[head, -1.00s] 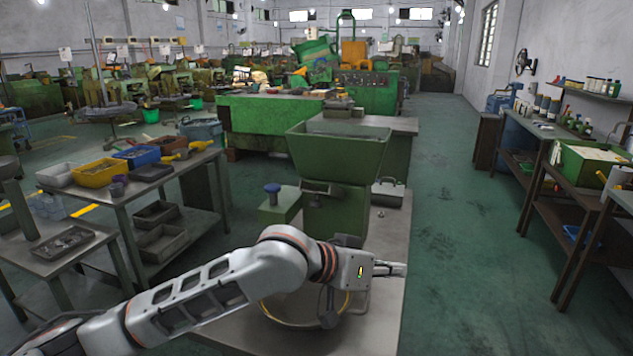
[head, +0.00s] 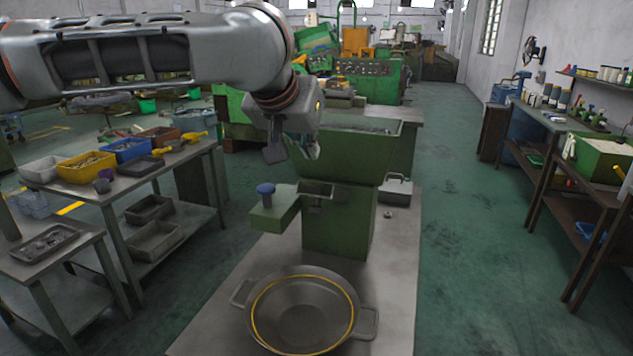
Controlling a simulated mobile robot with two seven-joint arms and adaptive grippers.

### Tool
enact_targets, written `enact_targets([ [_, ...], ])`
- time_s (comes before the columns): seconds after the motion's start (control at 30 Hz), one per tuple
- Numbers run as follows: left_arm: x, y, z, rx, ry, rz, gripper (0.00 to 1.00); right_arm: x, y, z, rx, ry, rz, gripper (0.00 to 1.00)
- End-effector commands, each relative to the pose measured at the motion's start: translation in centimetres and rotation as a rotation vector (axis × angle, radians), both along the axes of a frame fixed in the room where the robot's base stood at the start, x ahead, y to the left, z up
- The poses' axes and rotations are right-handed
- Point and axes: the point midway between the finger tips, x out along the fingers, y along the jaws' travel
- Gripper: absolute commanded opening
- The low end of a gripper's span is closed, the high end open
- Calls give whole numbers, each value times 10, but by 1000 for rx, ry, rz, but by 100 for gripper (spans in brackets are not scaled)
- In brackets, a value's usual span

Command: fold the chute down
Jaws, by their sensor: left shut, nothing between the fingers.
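A green machine (head: 336,225) with a wide hopper (head: 350,155) on top stands on a grey bench. Below the hopper, on its front, is a small dark grey metal piece (head: 316,188) that looks like the chute; its exact fold angle is hard to tell. My left gripper (head: 296,153) hangs in front of the hopper's left part, above the chute and apart from it as far as I can see. Its fingers are shut and empty, partly hidden by its own body. My right gripper is not in view.
A round two-handled pan (head: 303,312) with a yellow ring sits on the bench (head: 215,325) below the chute. A green arm with a blue knob (head: 266,190) juts out left of the chute. A grey lidded box (head: 396,188) stands behind right.

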Motion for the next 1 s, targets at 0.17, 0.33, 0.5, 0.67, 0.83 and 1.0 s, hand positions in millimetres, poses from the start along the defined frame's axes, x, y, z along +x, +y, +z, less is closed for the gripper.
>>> enact_targets([
  [0.17, 7, 2, -4, 3, 0, 13, 0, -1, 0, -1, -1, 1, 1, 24],
  [0.33, 24, -5, -24, 4, 2, 11, 0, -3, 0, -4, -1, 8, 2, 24],
  [0.5, 46, -12, -46, 4, 1, 11, 0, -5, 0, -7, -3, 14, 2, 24],
  [0.67, 64, -18, -64, 3, 0, 10, 0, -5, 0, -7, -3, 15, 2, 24],
  [0.83, 60, -16, -83, 5, -3, 7, 0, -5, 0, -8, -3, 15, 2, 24],
  [1.0, 52, -14, -97, 3, -3, 9, 0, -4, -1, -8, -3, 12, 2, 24],
])
